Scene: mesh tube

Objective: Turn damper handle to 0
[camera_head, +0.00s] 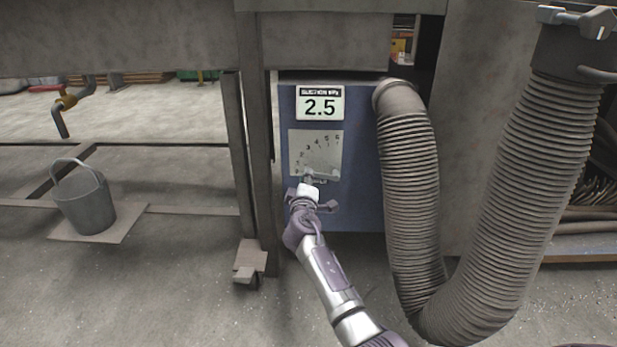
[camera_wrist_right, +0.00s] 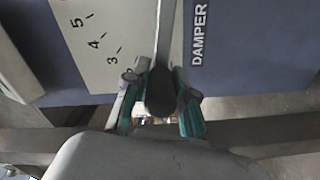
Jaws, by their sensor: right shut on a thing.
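The damper box (camera_head: 357,190) is blue, with a pale dial plate (camera_head: 312,145) marked with numbers. A white display (camera_head: 320,103) above the dial reads 2.5. My right gripper (camera_head: 308,182) is at the lower part of the dial and covers part of it. In the right wrist view, the damper handle is a grey lever with a dark knob (camera_wrist_right: 160,91). My right gripper (camera_wrist_right: 160,108) is shut on it, with one finger on each side of the knob. The numbers 5, 4 and 3 show to its left; a lower mark is partly hidden by a finger. My left gripper is out of view.
A ribbed grey hose (camera_head: 408,175) curves down beside the box on the right. A metal post (camera_head: 257,140) stands close on its left. Open floor lies in front.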

